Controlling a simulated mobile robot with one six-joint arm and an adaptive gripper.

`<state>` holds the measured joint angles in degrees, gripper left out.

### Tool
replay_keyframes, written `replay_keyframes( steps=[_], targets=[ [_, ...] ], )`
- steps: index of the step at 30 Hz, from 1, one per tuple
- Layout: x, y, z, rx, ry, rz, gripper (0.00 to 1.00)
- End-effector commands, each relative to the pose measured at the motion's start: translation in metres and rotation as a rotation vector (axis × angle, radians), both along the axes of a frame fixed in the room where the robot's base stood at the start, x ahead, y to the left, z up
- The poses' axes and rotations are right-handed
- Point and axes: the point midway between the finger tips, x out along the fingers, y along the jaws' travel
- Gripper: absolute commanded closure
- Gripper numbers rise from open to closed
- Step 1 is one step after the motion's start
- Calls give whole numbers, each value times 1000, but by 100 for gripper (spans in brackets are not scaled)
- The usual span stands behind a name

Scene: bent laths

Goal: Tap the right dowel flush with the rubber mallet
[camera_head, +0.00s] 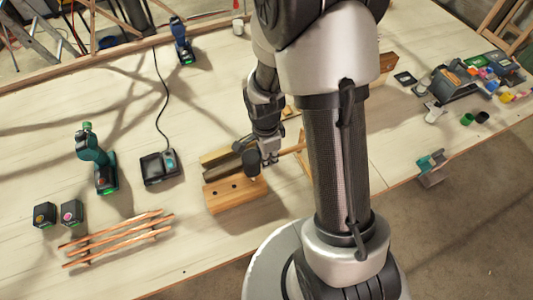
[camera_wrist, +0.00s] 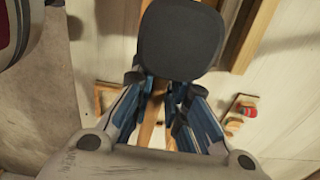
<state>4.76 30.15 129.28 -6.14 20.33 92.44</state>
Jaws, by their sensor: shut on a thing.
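My gripper (camera_head: 268,157) is shut on the wooden handle (camera_head: 292,149) of the rubber mallet. The mallet's black head (camera_head: 252,162) is over the right end of a light wooden block (camera_head: 225,196). I cannot tell whether it touches the block. Two dark round spots show on the block's top left of the head; I cannot tell if they are holes or dowel ends. The right dowel is not visible, and the head covers that end. In the wrist view, the head (camera_wrist: 180,38) fills the top centre, beyond my fingers (camera_wrist: 160,92).
A darker wood beam (camera_head: 222,156) lies behind the block. Right of my arm are small tools and bins (camera_head: 468,80). The bench is clear between block and charger.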

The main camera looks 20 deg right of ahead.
Motion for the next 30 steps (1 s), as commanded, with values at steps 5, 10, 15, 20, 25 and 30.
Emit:
replay_keyframes(
  steps=[5,10,15,20,25,30],
  targets=[
    [1,0,-11,0,-2,0,100],
    [1,0,-10,0,-2,1,100],
    [1,0,-14,0,-2,1,100],
    [1,0,-39,0,-2,1,100],
    [1,0,-69,0,-1,1,100],
    [1,0,-61,0,-1,1,100]
  ],
)
